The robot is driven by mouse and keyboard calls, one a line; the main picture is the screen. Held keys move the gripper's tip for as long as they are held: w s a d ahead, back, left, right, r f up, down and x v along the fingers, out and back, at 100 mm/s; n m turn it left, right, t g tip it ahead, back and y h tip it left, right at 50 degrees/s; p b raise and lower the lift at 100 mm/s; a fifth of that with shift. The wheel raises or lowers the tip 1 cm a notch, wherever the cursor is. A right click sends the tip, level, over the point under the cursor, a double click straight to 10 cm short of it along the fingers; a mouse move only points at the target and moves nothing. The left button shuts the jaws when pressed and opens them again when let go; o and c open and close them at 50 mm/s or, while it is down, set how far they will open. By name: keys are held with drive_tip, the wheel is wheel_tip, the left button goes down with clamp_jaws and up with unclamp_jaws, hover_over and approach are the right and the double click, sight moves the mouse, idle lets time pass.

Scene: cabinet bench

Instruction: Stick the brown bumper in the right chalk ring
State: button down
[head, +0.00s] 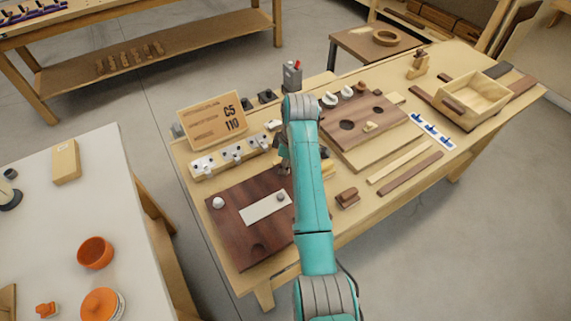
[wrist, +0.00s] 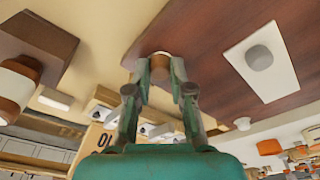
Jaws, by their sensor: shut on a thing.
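My gripper (wrist: 160,70) is shut on the brown bumper (wrist: 160,62), a short round piece between the fingertips in the wrist view. It is at the edge of the dark wooden board (wrist: 205,30); I cannot tell whether the bumper touches the board. In the head view the board (head: 240,230) lies at the bench's near left, and my arm hides its right part, the bumper and most of the gripper. A white plate (head: 258,209) on the board carries a grey bumper (head: 280,196). A white knob (head: 218,202) stands left of it. No chalk ring shows clearly.
A white rail with knobs (head: 230,157) and a cardboard sign (head: 212,121) stand behind the board. A small brown block (head: 347,198) is to the right of my arm. A second board with holes (head: 360,130) and a wooden box (head: 475,98) lie farther right.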

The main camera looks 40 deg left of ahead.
drive_tip(key=shift+s+f, duration=0.1)
drive_tip(key=shift+f, duration=0.1)
drive_tip(key=c, duration=1)
unclamp_jaws()
drive_tip(key=shift+c, duration=0.2)
drive_tip(key=shift+o, duration=0.5)
drive_tip(key=o, duration=0.4)
drive_tip(key=shift+r, duration=0.1)
